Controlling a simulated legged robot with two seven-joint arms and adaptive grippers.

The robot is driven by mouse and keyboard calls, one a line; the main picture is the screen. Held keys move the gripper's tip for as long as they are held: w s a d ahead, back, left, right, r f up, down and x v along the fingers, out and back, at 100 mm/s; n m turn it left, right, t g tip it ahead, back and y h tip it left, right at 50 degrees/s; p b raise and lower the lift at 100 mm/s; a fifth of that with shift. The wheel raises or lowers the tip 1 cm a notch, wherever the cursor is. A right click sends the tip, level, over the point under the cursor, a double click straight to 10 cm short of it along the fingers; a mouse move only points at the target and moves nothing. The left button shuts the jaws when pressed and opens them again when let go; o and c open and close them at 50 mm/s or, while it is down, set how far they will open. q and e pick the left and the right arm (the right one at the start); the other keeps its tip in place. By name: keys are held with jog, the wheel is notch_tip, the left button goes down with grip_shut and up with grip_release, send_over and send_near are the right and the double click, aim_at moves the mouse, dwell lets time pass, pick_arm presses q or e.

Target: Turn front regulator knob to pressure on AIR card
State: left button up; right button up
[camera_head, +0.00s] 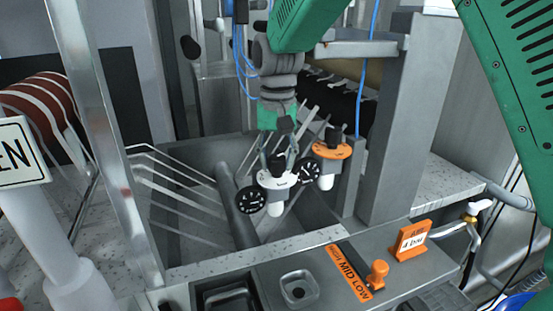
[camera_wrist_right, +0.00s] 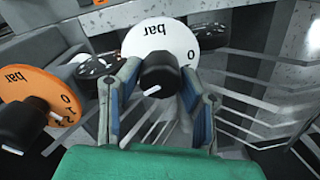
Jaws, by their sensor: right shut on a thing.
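The front regulator has a white dial disc (camera_head: 277,178) marked "bar" and a black gauge (camera_head: 250,201) at its left. In the right wrist view its white disc (camera_wrist_right: 160,42) lies behind a black knob (camera_wrist_right: 158,74) with a white pointer. My right gripper (camera_head: 280,158) comes down from above, its fingers shut on this knob, one finger on each side. The orange AIR card (camera_head: 411,241) stands at the lower right and appears to read 4 bar. My left gripper is not in view.
A second regulator with an orange disc (camera_head: 331,150) stands close beside, at the right. A grey post (camera_head: 397,120) rises behind it. An orange selector (camera_head: 377,272) with a HIGH MID LOW label (camera_head: 349,273) sits on the front panel. A metal trough with thin rods lies at the left.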

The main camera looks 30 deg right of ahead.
aim_at(277, 156)
jog(key=n, duration=0.3)
jog(key=shift+n, duration=0.4)
jog(key=shift+r+n, duration=0.1)
jog(key=shift+n, duration=1.7)
jog(key=o, duration=1.1)
notch_tip(277, 156, up, 12)
jog(key=shift+f, duration=0.1)
